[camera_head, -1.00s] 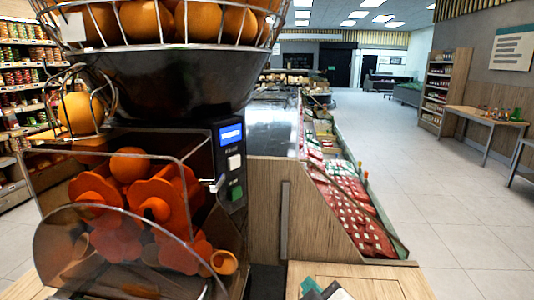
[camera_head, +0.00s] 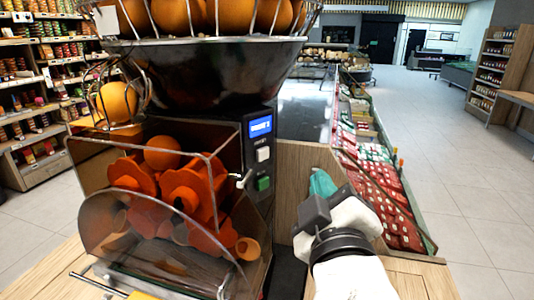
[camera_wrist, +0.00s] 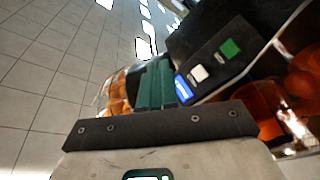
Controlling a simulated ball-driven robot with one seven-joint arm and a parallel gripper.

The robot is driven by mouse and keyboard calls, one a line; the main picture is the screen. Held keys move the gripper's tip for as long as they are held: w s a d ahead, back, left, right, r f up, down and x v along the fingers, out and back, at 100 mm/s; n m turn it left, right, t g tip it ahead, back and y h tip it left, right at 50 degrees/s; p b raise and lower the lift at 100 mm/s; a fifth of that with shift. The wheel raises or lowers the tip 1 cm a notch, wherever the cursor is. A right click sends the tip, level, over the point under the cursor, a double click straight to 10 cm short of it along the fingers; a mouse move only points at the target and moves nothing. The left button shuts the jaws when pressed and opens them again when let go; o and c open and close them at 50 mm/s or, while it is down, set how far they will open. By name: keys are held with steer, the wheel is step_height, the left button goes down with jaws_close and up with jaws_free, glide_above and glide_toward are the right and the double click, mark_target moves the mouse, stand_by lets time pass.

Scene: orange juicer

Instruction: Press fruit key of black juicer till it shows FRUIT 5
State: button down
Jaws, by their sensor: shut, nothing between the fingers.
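The black juicer (camera_head: 200,75) stands left of centre in the head view, with a lit blue display (camera_head: 260,126) on its dark side panel. The display's text is too small to read surely. Below it are a white key (camera_head: 263,154) and a green key (camera_head: 263,183). My gripper (camera_head: 321,183) is right of the panel, apart from both keys, with its teal fingers shut and empty. In the wrist view, the shut fingers (camera_wrist: 156,72) point towards the juicer, left of the display (camera_wrist: 184,90), white key (camera_wrist: 198,73) and green key (camera_wrist: 230,49).
A wire basket of oranges (camera_head: 232,16) tops the juicer. A clear front cover (camera_head: 150,235) encloses orange squeezing parts. A wooden counter (camera_head: 425,280) lies below, and a produce display (camera_head: 375,165) runs along the right. Stocked shelves (camera_head: 40,85) stand at the left.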

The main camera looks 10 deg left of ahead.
mark_target(263, 154)
steer(key=w+a+b, duration=0.3)
steer(key=w+a, duration=0.1)
steer(key=a, duration=0.3)
steer(key=shift+w+a, duration=0.2)
steer(key=shift+w, duration=0.1)
steer(key=shift+w+a, duration=0.2)
steer(key=shift+a, duration=0.05)
stand_by(2.0)
